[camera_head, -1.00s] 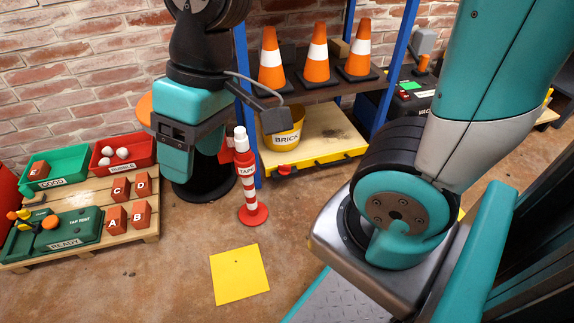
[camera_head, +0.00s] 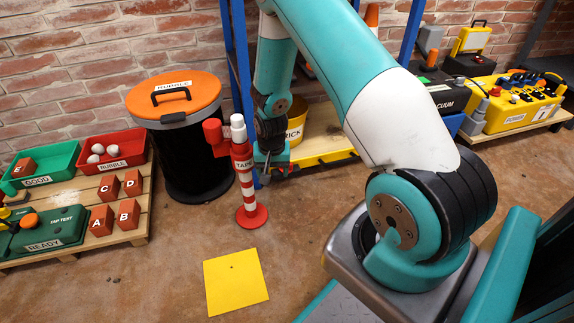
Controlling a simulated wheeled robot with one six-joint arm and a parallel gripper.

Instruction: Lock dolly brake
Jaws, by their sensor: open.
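The dolly (camera_head: 325,132) is a low wooden platform with a yellow edge, standing at the bottom of the blue-framed shelf. A yellow bucket marked BRICK (camera_head: 298,125) stands on it, partly hidden behind my arm. My gripper (camera_head: 270,168) is low at the dolly's front left corner, pointing down, and is open. It is just right of the red-and-white TAPE post. The red brake pedal at that corner is hidden behind or beneath my gripper. I cannot tell whether my gripper touches it.
The TAPE post (camera_head: 246,185) stands close to the left of my gripper. A black RUBBLE bin (camera_head: 185,155) with an orange lid is further left. A pallet (camera_head: 137,225) holds trays and lettered bricks. A yellow square (camera_head: 236,281) lies on open floor. A yellow POWER box (camera_head: 512,108) is at right.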

